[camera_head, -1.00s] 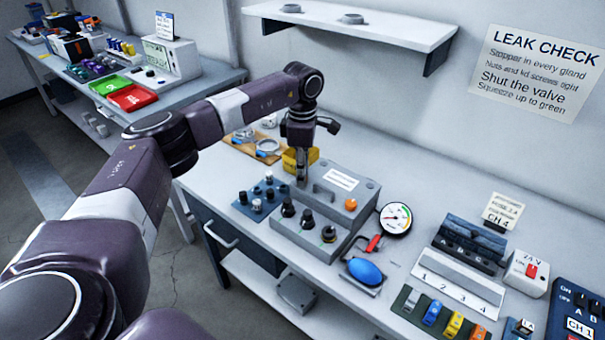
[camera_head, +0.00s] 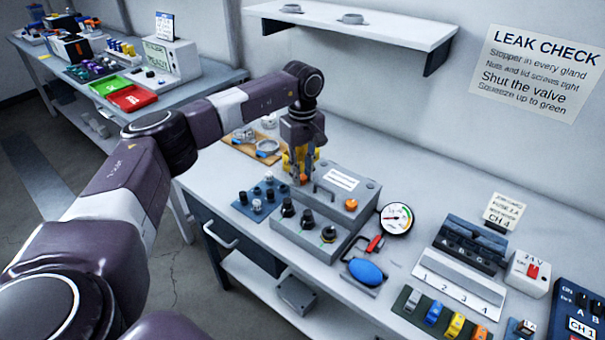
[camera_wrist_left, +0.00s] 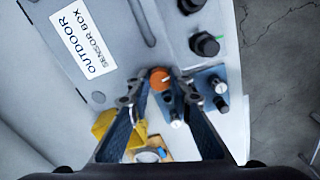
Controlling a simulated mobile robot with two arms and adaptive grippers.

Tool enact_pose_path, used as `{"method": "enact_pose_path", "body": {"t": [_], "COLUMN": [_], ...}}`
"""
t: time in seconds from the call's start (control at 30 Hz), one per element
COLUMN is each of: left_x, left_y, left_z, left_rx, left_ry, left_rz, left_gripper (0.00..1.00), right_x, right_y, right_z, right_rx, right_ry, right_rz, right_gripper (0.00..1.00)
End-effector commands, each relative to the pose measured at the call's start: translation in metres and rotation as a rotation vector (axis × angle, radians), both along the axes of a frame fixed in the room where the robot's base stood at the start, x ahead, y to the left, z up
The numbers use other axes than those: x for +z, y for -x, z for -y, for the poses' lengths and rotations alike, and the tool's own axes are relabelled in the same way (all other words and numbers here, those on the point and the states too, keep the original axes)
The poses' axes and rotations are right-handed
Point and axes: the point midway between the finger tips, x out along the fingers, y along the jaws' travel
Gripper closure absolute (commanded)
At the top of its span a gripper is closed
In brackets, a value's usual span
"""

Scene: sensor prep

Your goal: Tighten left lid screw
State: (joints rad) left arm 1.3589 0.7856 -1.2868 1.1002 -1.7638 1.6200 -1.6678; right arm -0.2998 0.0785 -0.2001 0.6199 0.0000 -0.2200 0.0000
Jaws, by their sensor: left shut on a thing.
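The grey sensor box (camera_head: 365,197) stands on the bench, its lid labelled "OUTDOOR SENSOR BOX" in the wrist view. The left lid screw (camera_head: 304,178) is an orange knob at the lid's left end; it also shows in the left wrist view (camera_wrist_left: 160,77). My left gripper (camera_head: 302,174) points down over it and is shut on it, one fingertip on each side. In the wrist view the screw sits between the fingertips (camera_wrist_left: 158,86). A second orange lid screw (camera_head: 351,204) is uncovered at the lid's right front. My right gripper is not in view.
Black gland nuts (camera_head: 306,218) line the box's front. A blue pad with stoppers (camera_head: 259,199) lies left of it. A yellow bin (camera_wrist_left: 107,124) is close behind my gripper. The gauge (camera_head: 396,219), red valve handle (camera_head: 375,243) and blue bulb (camera_head: 366,271) are on the right.

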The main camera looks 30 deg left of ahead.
Motion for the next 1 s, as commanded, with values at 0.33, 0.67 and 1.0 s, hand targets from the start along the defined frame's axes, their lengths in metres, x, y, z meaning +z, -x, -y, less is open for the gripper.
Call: {"method": "enact_pose_path", "body": {"t": [0.33, 0.67, 1.0], "left_x": [0.0010, 0.0011, 0.0006], "left_y": [-0.0009, -0.0009, -0.0005], "left_z": [-0.0022, -0.0022, -0.0013], "left_rx": [-0.092, -0.099, -0.099], "left_ry": [-0.004, -0.004, -0.002], "left_rz": [0.004, 0.004, 0.002], "left_gripper": [1.00, 1.00, 0.63], "right_x": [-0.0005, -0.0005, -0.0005], "right_y": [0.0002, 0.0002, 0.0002], "right_z": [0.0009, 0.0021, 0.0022], "right_rx": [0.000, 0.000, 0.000], "right_ry": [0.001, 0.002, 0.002], "right_rz": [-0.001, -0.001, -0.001], "right_gripper": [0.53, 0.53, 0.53]}}
